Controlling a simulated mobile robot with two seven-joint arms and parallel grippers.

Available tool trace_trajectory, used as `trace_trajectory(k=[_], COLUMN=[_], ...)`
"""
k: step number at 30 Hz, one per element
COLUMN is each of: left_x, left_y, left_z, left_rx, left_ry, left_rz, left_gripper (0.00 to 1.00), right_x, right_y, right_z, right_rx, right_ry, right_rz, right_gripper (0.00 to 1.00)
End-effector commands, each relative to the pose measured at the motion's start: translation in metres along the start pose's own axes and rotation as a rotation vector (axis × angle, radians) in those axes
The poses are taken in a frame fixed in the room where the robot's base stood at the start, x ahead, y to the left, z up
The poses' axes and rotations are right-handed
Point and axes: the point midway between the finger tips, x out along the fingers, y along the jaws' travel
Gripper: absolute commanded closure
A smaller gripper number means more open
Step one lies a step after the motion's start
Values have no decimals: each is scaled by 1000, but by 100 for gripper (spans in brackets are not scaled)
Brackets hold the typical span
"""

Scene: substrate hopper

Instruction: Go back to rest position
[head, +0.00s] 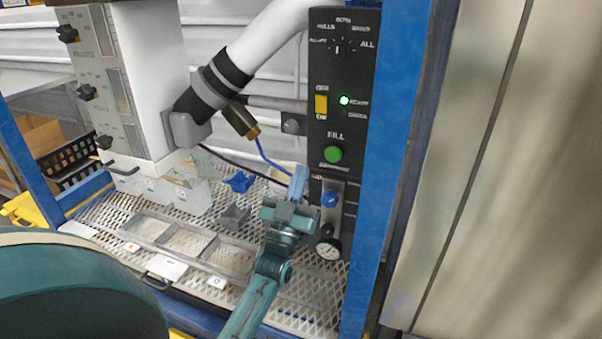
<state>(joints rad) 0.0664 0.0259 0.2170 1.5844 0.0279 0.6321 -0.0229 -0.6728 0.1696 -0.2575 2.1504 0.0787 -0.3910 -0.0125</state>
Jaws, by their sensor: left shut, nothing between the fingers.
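My left arm comes up from the lower middle, and my left gripper (298,180) is shut and empty. Its fingers point up, close in front of the lower left edge of the black control panel (322,110). I cannot tell whether they touch it. A blue knob (330,199) and a round gauge (328,247) sit below, beside my gripper. My right gripper is not in view.
A mesh shelf (310,300) holds a divided tray (188,240) and a blue part (239,182). A white hopper unit (150,75) stands behind left, with a white pipe (262,48) above. A blue post (385,170) stands right of the panel.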

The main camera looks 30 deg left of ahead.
Motion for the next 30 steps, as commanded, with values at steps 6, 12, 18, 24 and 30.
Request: trace_trajectory(k=[6,12,18,24,30], left_x=[0,0,-41,-165,-276], left_y=[0,1,32,94,130], left_z=[0,0,16,26,-1], left_rx=[0,0,-11,-38,-63], left_ry=[0,-5,-241,-755,-1132], left_rz=[0,2,111,332,485], left_gripper=[100,100,100,100,100], right_x=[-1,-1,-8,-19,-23], right_y=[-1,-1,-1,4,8], right_z=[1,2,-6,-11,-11], right_rx=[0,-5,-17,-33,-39], right_ry=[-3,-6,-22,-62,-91], right_rz=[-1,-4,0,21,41], right_gripper=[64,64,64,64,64])
